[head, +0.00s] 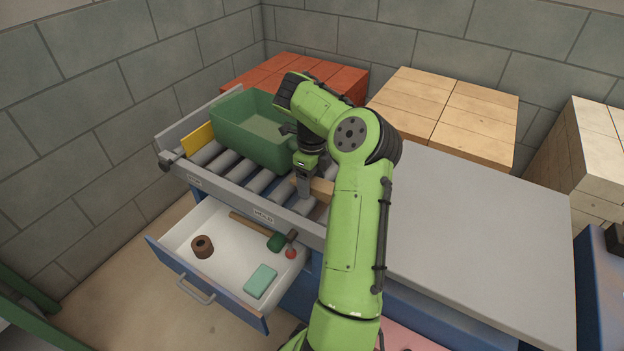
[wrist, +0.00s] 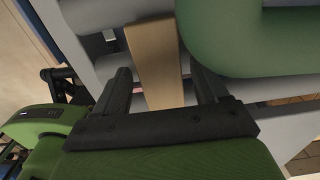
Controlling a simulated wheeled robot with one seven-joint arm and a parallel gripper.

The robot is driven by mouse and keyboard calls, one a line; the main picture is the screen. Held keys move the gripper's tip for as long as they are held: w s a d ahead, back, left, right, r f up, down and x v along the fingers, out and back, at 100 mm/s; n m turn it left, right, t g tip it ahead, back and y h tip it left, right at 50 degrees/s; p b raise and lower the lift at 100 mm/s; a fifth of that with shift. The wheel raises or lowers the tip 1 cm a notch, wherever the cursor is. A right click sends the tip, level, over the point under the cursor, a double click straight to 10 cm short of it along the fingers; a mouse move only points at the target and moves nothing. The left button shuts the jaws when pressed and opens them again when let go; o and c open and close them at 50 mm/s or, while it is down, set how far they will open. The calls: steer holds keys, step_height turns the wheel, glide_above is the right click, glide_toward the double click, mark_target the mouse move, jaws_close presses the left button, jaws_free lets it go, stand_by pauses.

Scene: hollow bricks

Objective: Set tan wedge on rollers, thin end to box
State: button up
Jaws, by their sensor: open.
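The tan wedge (head: 321,187) lies on the grey rollers (head: 262,181), beside the green box (head: 232,133). The wrist view shows the wedge (wrist: 154,55) lying between my two fingers, with the green box (wrist: 235,40) close on its right. Which end of the wedge is thin I cannot tell. My gripper (head: 303,187) points down at the wedge in the head view, and my arm hides part of the rollers there. In the wrist view my gripper (wrist: 160,80) is open, with gaps showing between the fingers and the wedge.
A yellow plate (head: 198,138) stands at the conveyor's left end. Below, an open drawer (head: 222,232) holds a brown ring (head: 202,246), a teal block (head: 261,281) and other small items. A clear grey tabletop (head: 480,230) lies right of my arm. Brick stacks stand behind.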

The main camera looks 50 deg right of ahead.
mark_target(312, 181)
step_height(312, 181, up, 12)
steer(key=p, duration=0.7)
steer(key=w+a+r+n+h, duration=0.4)
steer(key=a+r+n, duration=0.5)
steer(key=a+n, duration=0.15)
steer(key=s+a+r+n+t, duration=0.2)
steer(key=s+a+n, duration=0.2)
steer(key=a+n, duration=0.35)
steer(key=s+a+r+n+t, duration=0.2)
steer(key=s+a+n, duration=0.1)
steer(key=a+n, duration=0.45)
steer(key=s+a+f+n+t+y, duration=0.2)
steer(key=s+a+f+n+y, duration=0.25)
steer(key=s+a+n, duration=0.5)
step_height(312, 181, up, 8)
steer(key=p, duration=0.8)
steer(key=shift+r, duration=0.25)
steer(key=shift+d+h, duration=0.1)
steer(key=shift+h, duration=0.15)
